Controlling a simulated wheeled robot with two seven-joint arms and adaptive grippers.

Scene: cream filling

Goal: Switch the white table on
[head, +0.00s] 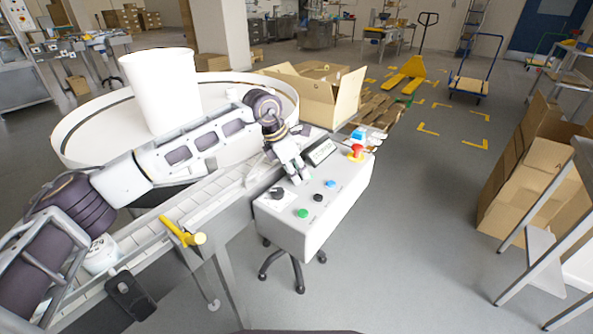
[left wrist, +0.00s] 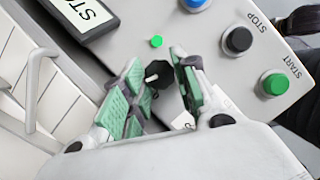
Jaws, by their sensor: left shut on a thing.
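The white control table (head: 325,213) stands on a wheeled base, with buttons on its sloped top. My left gripper (head: 297,176) reaches down onto the panel from the left. In the left wrist view its green-padded fingers (left wrist: 157,88) are closed around a black rotary knob (left wrist: 158,73). The fingers hide the knob in the head view. A small green light (left wrist: 157,41) shows beside the knob. A green START button (left wrist: 273,84), a black STOP button (left wrist: 238,40) and a blue button (head: 331,184) are in a row nearby. My right gripper is not in view.
A red mushroom button (head: 356,150) and a dark-framed sign (head: 320,152) are at the panel's back. A conveyor (head: 215,197) runs beside the table. A cardboard box (head: 322,97) stands behind.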

